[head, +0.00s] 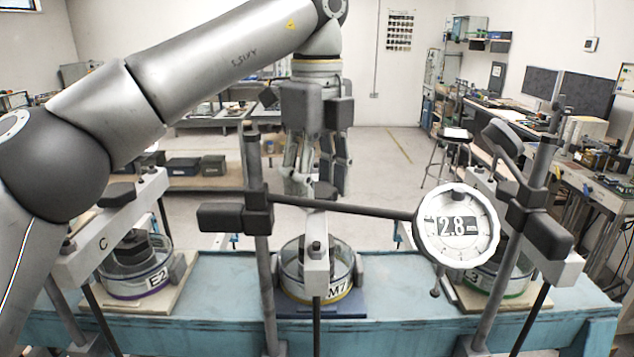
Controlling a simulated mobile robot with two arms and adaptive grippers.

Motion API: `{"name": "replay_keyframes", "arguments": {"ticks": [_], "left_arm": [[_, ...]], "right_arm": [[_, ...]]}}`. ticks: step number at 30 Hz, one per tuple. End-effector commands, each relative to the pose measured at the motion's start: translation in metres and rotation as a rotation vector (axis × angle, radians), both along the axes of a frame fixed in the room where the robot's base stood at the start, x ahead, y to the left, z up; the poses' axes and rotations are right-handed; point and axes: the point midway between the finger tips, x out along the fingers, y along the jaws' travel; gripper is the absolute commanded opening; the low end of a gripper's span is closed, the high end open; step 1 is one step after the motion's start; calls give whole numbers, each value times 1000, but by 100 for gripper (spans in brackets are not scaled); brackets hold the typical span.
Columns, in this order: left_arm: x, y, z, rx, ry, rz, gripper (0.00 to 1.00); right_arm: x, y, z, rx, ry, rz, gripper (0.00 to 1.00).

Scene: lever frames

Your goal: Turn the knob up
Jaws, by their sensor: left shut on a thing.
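My left gripper (318,178) hangs fingers-down over the middle lever frame (316,262). It is shut on a small dark knob (323,189) at the top of that frame; the fingers partly hide it. My right gripper is not in view.
Glass dishes marked E2 (140,280), M7 (338,292) and 3 (480,281) stand under the frames on a blue bench (390,325). Dark upright posts (262,235) and blocks (222,217) crowd the space around my gripper. Open floor lies behind.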

Motion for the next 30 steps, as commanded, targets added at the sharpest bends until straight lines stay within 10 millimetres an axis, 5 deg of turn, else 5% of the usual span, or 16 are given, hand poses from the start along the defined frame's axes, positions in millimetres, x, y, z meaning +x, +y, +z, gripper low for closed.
{"name": "replay_keyframes", "arguments": {"ticks": [11, 12, 17, 30], "left_arm": [[1, 1, 0, 0, -1, 9, 26], [1, 1, 0, 0, -1, 8, 54], [0, 1, 0, 0, 0, 7, 72], [0, -1, 8, -1, -2, 5, 72]], "right_arm": [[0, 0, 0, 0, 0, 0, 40], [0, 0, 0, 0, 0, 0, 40], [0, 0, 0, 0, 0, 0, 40], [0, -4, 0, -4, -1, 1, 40]]}}
